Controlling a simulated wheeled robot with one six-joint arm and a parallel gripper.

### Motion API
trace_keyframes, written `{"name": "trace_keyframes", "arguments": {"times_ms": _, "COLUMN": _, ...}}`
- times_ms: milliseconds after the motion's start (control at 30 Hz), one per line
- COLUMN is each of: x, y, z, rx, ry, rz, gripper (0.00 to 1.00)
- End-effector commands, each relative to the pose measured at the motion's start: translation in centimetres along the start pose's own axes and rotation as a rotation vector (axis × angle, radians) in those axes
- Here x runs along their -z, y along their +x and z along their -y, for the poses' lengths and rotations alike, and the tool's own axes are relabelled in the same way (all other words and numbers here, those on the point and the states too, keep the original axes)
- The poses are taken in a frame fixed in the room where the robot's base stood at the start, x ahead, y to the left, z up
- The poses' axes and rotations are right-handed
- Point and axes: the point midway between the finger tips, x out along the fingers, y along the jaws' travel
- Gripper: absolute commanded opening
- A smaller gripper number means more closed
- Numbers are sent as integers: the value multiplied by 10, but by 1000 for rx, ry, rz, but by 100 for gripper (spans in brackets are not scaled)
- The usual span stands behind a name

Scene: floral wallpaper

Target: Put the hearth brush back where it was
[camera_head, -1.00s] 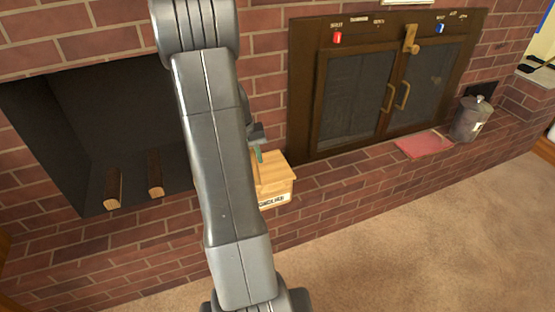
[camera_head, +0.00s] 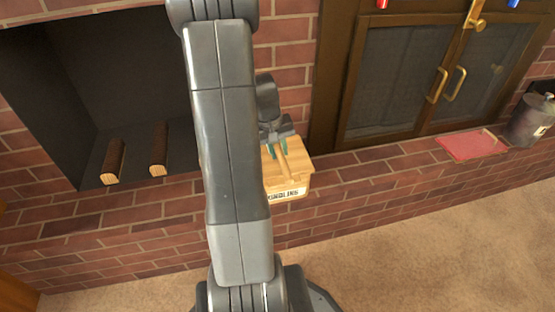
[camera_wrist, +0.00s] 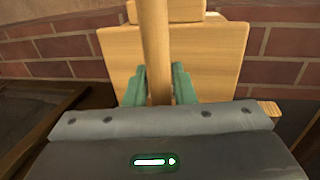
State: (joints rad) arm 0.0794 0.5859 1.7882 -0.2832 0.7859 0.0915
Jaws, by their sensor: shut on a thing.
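My gripper (camera_head: 277,150) is at the kindling box (camera_head: 300,160), over its light wooden top. It also shows in the wrist view (camera_wrist: 158,88), where its green fingers are shut on a slim, round wooden handle, apparently that of the hearth brush (camera_wrist: 155,45). The handle also shows in the head view (camera_head: 286,168), running down from the fingers across the box's top. I cannot tell whether it touches the box. The bristles are not clearly visible. My arm hides part of the box's left side.
The box stands on the brick hearth ledge (camera_head: 370,183). Two logs (camera_head: 159,150) lie in the open firebox at left. Brown doors with brass handles (camera_head: 437,85) stand at right. A red book-like item (camera_head: 472,145) and a grey canister (camera_head: 530,120) are further right.

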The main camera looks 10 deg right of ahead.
Motion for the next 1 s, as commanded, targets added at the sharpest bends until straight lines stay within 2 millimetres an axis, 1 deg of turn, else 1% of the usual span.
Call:
{"name": "trace_keyframes", "arguments": {"times_ms": 100, "x": 0, "y": 18, "z": 4, "rx": 0, "ry": 0, "rz": 3, "gripper": 2}}
{"name": "trace_keyframes", "arguments": {"times_ms": 233, "x": 0, "y": 34, "z": 7, "rx": 1, "ry": 0, "rz": 3, "gripper": 2}}
{"name": "trace_keyframes", "arguments": {"times_ms": 467, "x": 1, "y": 33, "z": 7, "rx": 0, "ry": 0, "rz": 0, "gripper": 2}}
{"name": "trace_keyframes", "arguments": {"times_ms": 600, "x": 1, "y": 38, "z": 8, "rx": 0, "ry": 0, "rz": 1, "gripper": 2}}
{"name": "trace_keyframes", "arguments": {"times_ms": 633, "x": 1, "y": 37, "z": 8, "rx": 1, "ry": 0, "rz": 1, "gripper": 27}}
{"name": "trace_keyframes", "arguments": {"times_ms": 700, "x": 1, "y": 36, "z": 8, "rx": 0, "ry": 0, "rz": 1, "gripper": 41}}
{"name": "trace_keyframes", "arguments": {"times_ms": 733, "x": 0, "y": 36, "z": 8, "rx": 0, "ry": 0, "rz": 1, "gripper": 45}}
{"name": "trace_keyframes", "arguments": {"times_ms": 1000, "x": 1, "y": 36, "z": 7, "rx": 0, "ry": 0, "rz": 1, "gripper": 45}}
